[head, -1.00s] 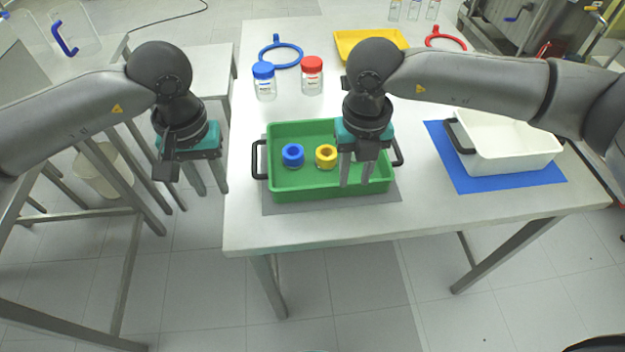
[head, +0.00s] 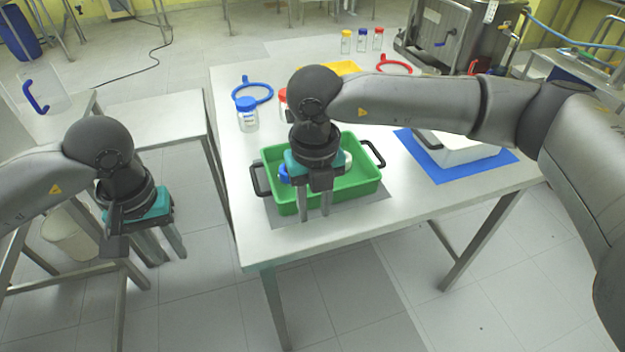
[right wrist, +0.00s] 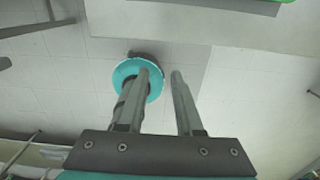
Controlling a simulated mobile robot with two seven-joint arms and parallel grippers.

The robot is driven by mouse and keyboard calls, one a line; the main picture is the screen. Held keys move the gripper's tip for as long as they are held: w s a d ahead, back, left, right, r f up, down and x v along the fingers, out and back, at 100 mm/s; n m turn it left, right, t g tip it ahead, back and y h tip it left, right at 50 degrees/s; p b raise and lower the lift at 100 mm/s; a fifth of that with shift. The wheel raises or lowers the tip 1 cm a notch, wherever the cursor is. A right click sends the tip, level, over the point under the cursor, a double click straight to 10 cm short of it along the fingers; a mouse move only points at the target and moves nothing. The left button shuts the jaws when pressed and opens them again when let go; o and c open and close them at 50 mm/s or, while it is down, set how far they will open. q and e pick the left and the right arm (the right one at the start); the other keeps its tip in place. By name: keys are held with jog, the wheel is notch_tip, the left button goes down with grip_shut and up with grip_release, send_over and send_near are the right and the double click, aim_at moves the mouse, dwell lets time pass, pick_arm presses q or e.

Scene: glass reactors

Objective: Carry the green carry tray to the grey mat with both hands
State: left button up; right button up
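The green carry tray (head: 362,182) sits on the grey mat (head: 372,212) on the table. Its black handles stand out at the left (head: 260,180) and right (head: 373,153). A blue ring-shaped piece (head: 284,174) shows partly in the tray; most of the inside is hidden by my right gripper. My right gripper (head: 314,214) is open and empty, with its fingers in front of the tray in the head view. In the right wrist view its fingers (right wrist: 163,75) are apart over floor, and a strip of green is at the top right. My left gripper (head: 170,256) is open and empty, left of the table.
A blue-capped jar (head: 247,116) and a blue ring (head: 252,92) stand behind the tray. A red-capped jar is partly hidden by my right arm. A white tray (head: 470,150) sits on a blue mat (head: 507,165) at right. A side table (head: 150,115) stands at left.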

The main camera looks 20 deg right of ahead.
notch_tip(320, 180, up, 9)
jog(key=shift+d, duration=0.3)
jog(key=shift+w, duration=0.1)
